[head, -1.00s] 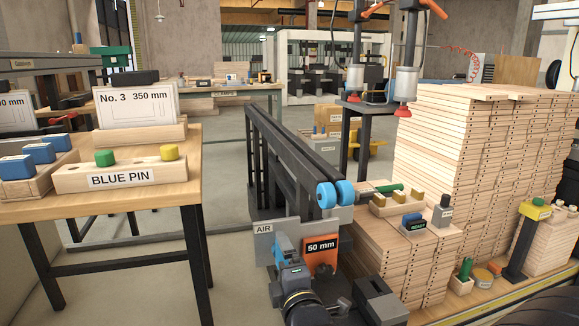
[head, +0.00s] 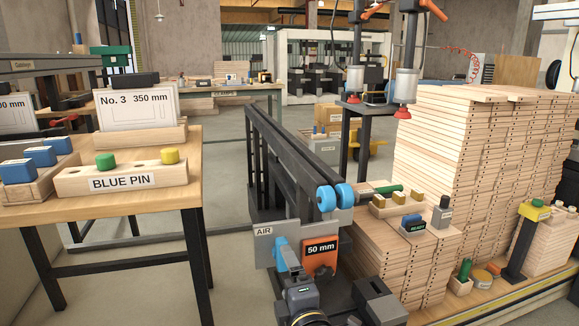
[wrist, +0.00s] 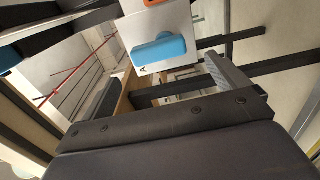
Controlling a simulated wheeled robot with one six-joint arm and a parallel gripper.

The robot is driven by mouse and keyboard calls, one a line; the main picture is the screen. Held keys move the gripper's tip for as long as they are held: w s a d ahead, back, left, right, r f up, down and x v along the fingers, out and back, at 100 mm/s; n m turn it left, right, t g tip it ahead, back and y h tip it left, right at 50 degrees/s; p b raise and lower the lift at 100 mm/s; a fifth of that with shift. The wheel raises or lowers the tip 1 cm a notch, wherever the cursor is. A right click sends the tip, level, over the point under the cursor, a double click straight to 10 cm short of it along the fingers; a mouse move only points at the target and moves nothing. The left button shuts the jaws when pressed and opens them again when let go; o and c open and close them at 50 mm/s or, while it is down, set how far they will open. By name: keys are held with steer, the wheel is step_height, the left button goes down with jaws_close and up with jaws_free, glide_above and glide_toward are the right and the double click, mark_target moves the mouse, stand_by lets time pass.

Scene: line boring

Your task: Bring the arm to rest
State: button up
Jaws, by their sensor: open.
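My arm's wrist (head: 302,298) shows at the bottom centre of the head view, in front of the grey panel marked AIR (head: 263,231). My gripper (wrist: 165,132) shows in the wrist view as a dark, bolted body across the lower part. The blue handle (head: 289,256) on the AIR panel stands just beyond my wrist. It also shows in the wrist view (wrist: 158,52), apart from the gripper body.
An orange 50 mm plate (head: 320,256) hangs right of the handle. A dark rail with blue rollers (head: 326,199) stands behind. Stacked boards (head: 470,150) fill the right.

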mark_target(281, 259)
steer(key=b+x, duration=0.1)
steer(key=x, duration=0.5)
steer(key=shift+w+d+f+m+p, duration=0.1)
steer(key=shift+d+m+p, duration=0.2)
steer(key=shift+m+p, duration=1.85)
steer(key=shift+d+f+m+p, duration=0.1)
steer(key=shift+d+m+p, duration=0.35)
steer(key=shift+m, duration=3.35)
steer(key=shift+d+f+m+p, duration=0.15)
steer(key=shift+m+p, duration=1.3)
steer(key=shift+m, duration=1.5)
